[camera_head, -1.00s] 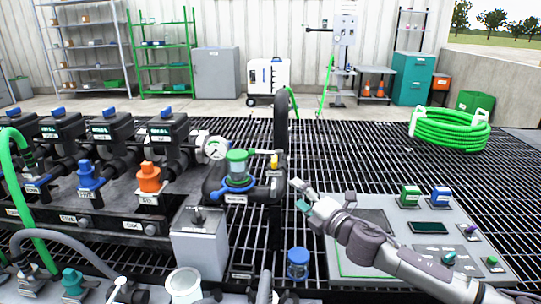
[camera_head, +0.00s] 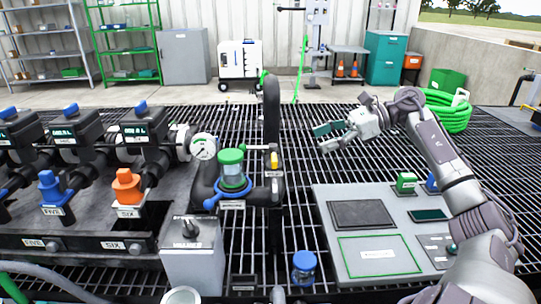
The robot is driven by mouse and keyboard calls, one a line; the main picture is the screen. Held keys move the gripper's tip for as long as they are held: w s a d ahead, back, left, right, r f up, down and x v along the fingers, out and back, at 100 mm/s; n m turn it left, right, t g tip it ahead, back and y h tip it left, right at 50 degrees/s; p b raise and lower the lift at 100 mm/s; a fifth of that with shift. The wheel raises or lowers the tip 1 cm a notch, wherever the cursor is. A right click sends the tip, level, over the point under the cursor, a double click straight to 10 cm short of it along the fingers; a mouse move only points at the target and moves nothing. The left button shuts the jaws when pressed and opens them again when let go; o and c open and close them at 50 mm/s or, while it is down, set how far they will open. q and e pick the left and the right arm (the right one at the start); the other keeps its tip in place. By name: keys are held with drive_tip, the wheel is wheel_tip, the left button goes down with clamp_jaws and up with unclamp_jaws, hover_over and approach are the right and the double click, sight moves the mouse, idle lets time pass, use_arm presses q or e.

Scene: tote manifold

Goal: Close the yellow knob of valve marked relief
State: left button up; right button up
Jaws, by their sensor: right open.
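The small yellow knob (camera_head: 274,160) stands on the pipe fitting just right of the green-capped filter (camera_head: 232,168). A small white label (camera_head: 274,174) sits below the knob, but its text is too small to read. My right gripper (camera_head: 326,137) is open and empty, with its fingers pointing left. It is to the right of the yellow knob and a little higher in the picture, apart from it. My left gripper is not in view.
A thick black upright pipe (camera_head: 271,112) rises beside the knob. A pressure gauge (camera_head: 203,147) and orange-handled valve (camera_head: 127,187) are to the left. A grey panel (camera_head: 324,212) lies at the right, below my right arm. Open grating lies between gripper and pipe.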

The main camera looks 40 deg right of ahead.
sight(275, 157)
drive_tip(key=x, duration=1.2)
drive_tip(key=shift+a, duration=0.15)
drive_tip(key=shift+w+a+f, duration=0.2)
drive_tip(key=shift+w+a, duration=0.15)
